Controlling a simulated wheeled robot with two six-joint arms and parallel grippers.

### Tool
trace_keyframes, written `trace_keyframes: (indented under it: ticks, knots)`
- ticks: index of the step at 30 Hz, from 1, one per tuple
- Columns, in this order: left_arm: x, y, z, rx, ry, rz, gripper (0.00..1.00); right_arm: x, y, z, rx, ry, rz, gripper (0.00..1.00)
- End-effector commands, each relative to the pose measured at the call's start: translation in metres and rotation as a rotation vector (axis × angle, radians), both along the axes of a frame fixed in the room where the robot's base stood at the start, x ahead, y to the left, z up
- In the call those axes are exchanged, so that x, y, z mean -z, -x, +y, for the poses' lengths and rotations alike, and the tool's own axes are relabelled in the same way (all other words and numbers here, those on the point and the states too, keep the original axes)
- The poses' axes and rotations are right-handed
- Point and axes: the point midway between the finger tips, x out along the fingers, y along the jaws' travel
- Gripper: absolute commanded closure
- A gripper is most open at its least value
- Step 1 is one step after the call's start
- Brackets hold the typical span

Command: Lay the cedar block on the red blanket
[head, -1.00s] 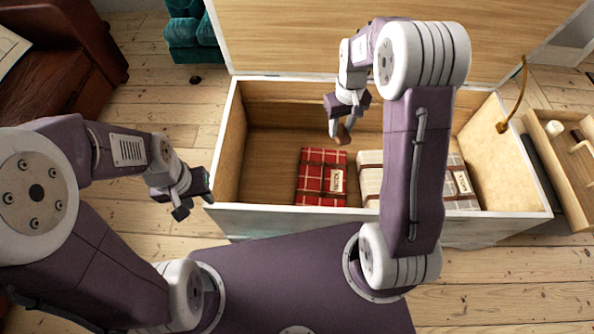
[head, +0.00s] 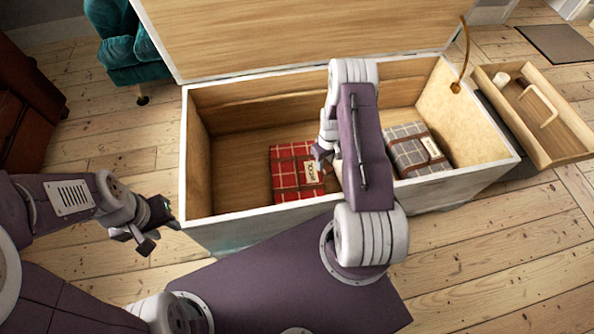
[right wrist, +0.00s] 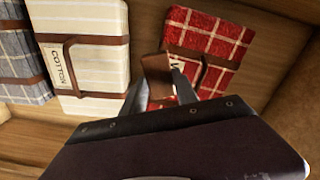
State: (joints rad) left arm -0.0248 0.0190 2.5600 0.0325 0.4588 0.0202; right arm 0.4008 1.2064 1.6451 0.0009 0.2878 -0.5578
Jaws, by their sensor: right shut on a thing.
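The red plaid blanket (head: 284,177) lies folded and strapped on the floor of an open chest; it also shows in the right wrist view (right wrist: 222,47). My right gripper (head: 321,153) is low in the chest at the red blanket's right side. In the right wrist view it is shut on the brown cedar block (right wrist: 157,74), which overlaps the red blanket's near edge; I cannot tell whether they touch. The block is not clearly visible in the head view. My left gripper (head: 155,232) is outside the chest at its front left, empty, its fingers apart.
A cream striped blanket (right wrist: 98,62) lies beside the red one, mostly hidden by my right arm in the head view. A grey plaid blanket (head: 412,150) lies further right. The chest's front rim (head: 250,214) and raised lid (head: 300,35) bound the space. A wooden tray (head: 560,125) stands right.

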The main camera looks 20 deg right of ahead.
Motion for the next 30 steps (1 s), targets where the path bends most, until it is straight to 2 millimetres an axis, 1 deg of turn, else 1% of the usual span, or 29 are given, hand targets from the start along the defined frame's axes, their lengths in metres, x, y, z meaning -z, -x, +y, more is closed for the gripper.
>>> trace_keyframes:
  ticks: [2, 10, 12, 15, 18, 21, 23, 27, 28, 30]
  knots:
    - [0.005, 0.0, 0.0, 0.0, 0.0, 0.0, 0.64, 0.007, 0.003, 0.009, -0.004, -0.002, 0.003, 1.0]
    - [0.033, 0.0, 0.0, 0.0, 0.0, 0.0, 0.64, 0.054, 0.028, 0.078, -0.008, -0.001, 0.004, 1.0]
    - [0.038, 0.0, 0.0, 0.0, 0.0, 0.0, 0.64, 0.062, 0.033, 0.092, -0.006, -0.001, 0.003, 1.0]
    - [0.042, 0.0, 0.0, 0.0, 0.0, 0.0, 0.64, 0.068, 0.037, 0.105, -0.003, -0.001, 0.002, 1.0]
    - [0.042, 0.0, 0.0, 0.0, 0.0, 0.0, 0.64, 0.069, 0.038, 0.11, -0.001, -0.001, 0.001, 1.0]
    - [0.043, 0.0, 0.0, 0.0, 0.0, 0.0, 0.64, 0.071, 0.038, 0.11, 0.0, -0.001, 0.001, 1.0]
    - [0.049, 0.0, 0.0, 0.0, 0.0, 0.0, 0.64, 0.078, 0.038, 0.11, 0.0, -0.001, 0.001, 1.0]
    - [0.07, 0.0, 0.0, 0.0, 0.0, 0.0, 0.64, 0.107, 0.039, 0.11, 0.0, -0.001, 0.002, 1.0]
    - [0.073, 0.0, 0.0, 0.0, 0.0, 0.0, 0.64, 0.111, 0.039, 0.11, 0.0, -0.001, 0.002, 1.0]
    - [0.072, 0.0, 0.0, 0.0, 0.0, 0.0, 0.64, 0.112, 0.038, 0.11, 0.0, 0.0, 0.0, 1.0]
